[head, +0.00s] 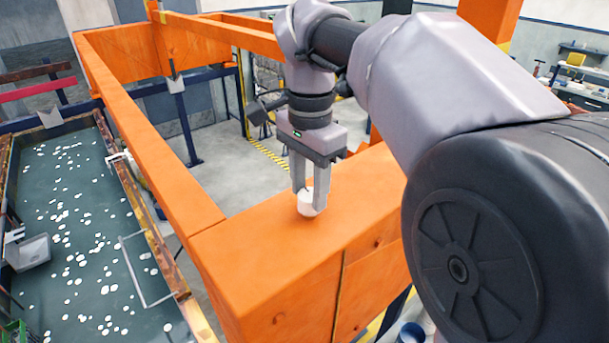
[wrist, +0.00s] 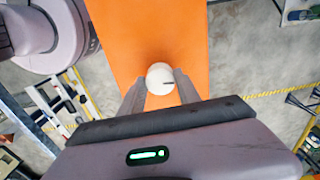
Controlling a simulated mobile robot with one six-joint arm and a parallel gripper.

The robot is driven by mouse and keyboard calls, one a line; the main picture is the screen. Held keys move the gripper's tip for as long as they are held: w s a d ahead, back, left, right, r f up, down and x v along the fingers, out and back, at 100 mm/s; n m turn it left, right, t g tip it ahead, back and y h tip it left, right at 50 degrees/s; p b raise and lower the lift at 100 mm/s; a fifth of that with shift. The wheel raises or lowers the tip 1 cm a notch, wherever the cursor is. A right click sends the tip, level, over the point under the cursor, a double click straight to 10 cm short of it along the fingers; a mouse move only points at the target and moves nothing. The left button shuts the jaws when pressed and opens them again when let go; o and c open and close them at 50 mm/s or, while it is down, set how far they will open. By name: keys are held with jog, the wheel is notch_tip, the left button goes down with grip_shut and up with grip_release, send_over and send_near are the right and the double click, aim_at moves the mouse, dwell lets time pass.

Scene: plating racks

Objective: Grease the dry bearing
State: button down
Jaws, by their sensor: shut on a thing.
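My gripper (head: 309,188) points down over a wide orange beam (head: 268,250). Its fingers are shut on a small white rounded object (head: 307,208). In the wrist view my gripper (wrist: 160,88) has one finger on each side of the white object (wrist: 160,76), which shows a short dark mark on its top. The white object is at or just above the beam's top face; I cannot tell whether it touches. I cannot make out a bearing or a grease tool for certain in either view.
Orange beams (head: 150,135) form a frame around an open floor area (head: 215,150). At the left is a long tank (head: 75,215) of dark liquid with many white spots. A bench with equipment (head: 582,85) stands at the far right. The beam top around my gripper is clear.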

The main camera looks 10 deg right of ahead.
aim_at(311, 193)
dwell(0.3)
jog(key=c, duration=0.9)
grip_release()
jog(key=shift+w+d, duration=0.1)
jog(key=shift+d, duration=0.05)
jog(key=shift+o, duration=0.2)
notch_tip(311, 193, up, 17)
jog(key=p, duration=0.4)
jog(key=shift+r, duration=0.15)
